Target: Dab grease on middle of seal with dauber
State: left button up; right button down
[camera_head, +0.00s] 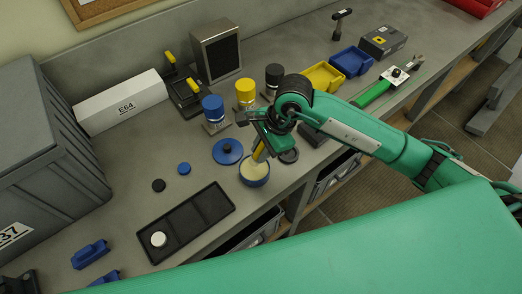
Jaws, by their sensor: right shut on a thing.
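My right gripper (264,141) is shut on a dauber (259,152) with a yellow handle. The dauber points down into a small blue pot (255,181) of pale grease, at the front edge of the bench. Its tip is hidden in or behind the pot's rim. I cannot tell for sure which thing is the seal. A blue disc with a black knob (227,151) lies to the pot's left. My left gripper is not in view.
A black tray (202,212) with a white round piece (158,239) lies left of the pot. Blue, yellow and black capped containers (245,95) stand behind. A grey crate (45,150) fills the left. Yellow and blue bins (323,77) stand at the back right.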

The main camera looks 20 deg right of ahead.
jog(key=shift+r+p, duration=0.6)
jog(key=shift+r, duration=1.35)
jog(key=shift+d+f+n+g, duration=0.2)
jog(key=shift+d+n, duration=0.15)
jog(key=shift+n, duration=0.2)
jog(key=shift+d+f+n+g, duration=0.1)
jog(key=shift+d+n+g, duration=0.1)
jog(key=shift+d+n, duration=0.25)
jog(key=d+n+g+h+b, duration=0.1)
jog(key=d+n+g+h, duration=0.1)
jog(key=d+n, duration=0.6)
jog(key=shift+d+f+n+g+h, duration=0.35)
jog(key=shift+n+g, duration=0.45)
jog(key=shift+n, duration=1.8)
